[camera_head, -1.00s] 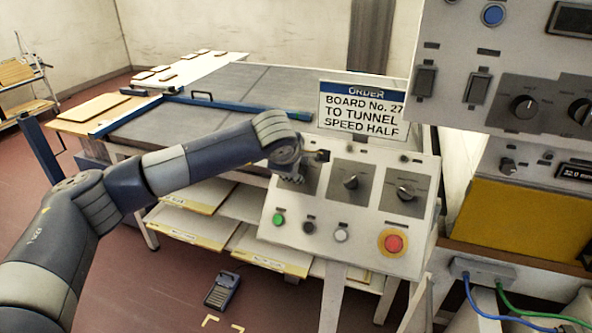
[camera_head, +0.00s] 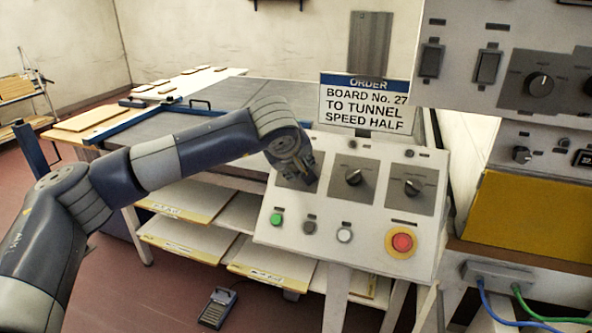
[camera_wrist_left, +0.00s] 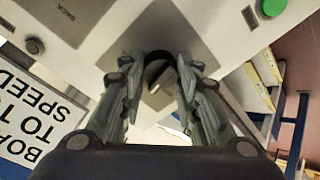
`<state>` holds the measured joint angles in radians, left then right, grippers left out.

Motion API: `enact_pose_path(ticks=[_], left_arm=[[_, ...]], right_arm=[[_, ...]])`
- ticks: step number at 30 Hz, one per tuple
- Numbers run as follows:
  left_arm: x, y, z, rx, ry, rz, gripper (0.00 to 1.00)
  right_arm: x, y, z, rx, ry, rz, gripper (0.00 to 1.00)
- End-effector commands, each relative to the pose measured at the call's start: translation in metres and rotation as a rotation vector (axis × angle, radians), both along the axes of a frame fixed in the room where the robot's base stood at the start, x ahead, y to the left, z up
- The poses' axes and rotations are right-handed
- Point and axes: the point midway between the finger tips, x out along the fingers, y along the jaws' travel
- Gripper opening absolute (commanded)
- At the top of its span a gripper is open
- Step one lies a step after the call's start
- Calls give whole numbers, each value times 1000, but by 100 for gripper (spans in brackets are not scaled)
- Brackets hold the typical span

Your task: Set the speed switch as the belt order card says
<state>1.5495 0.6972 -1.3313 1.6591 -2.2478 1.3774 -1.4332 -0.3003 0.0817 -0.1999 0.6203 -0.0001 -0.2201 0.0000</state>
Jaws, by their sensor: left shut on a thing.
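The order card (camera_head: 366,104) stands above the panel and reads "BOARD No. 27 TO TUNNEL SPEED HALF". The sloped control panel (camera_head: 262,235) has three rotary switches in a row. My left gripper (camera_head: 308,180) is at the leftmost switch and covers it in the head view. In the left wrist view the fingers (camera_wrist_left: 159,90) are either side of that switch's round black knob (camera_wrist_left: 158,74), shut on it. The middle switch (camera_head: 353,177) and right switch (camera_head: 412,187) are free. Their small labels are not legible. My right gripper is not in view.
Below the switches are a green button (camera_head: 276,219), a dark button, a white button and a red stop button (camera_head: 402,243) on yellow. An upper control box (camera_head: 455,100) overhangs at right. A grey-topped table (camera_head: 190,125) stands behind, and a pedal (camera_head: 218,308) lies on the floor.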

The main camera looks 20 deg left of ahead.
Motion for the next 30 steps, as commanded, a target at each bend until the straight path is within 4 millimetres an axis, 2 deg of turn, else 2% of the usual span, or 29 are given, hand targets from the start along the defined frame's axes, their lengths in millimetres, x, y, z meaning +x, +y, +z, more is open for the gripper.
enact_pose_path(ticks=[12, 27, 28, 30], left_arm=[[-1, -1, -2, 112, 1, -114, 6], [-1, -1, -2, 122, 1, -123, 6], [-1, -1, -2, 122, 1, -123, 37], [-1, -1, -2, 122, 0, -123, 50]], right_arm=[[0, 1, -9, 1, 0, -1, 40], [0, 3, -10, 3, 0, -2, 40], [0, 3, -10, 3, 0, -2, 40], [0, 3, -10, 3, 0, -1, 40]])
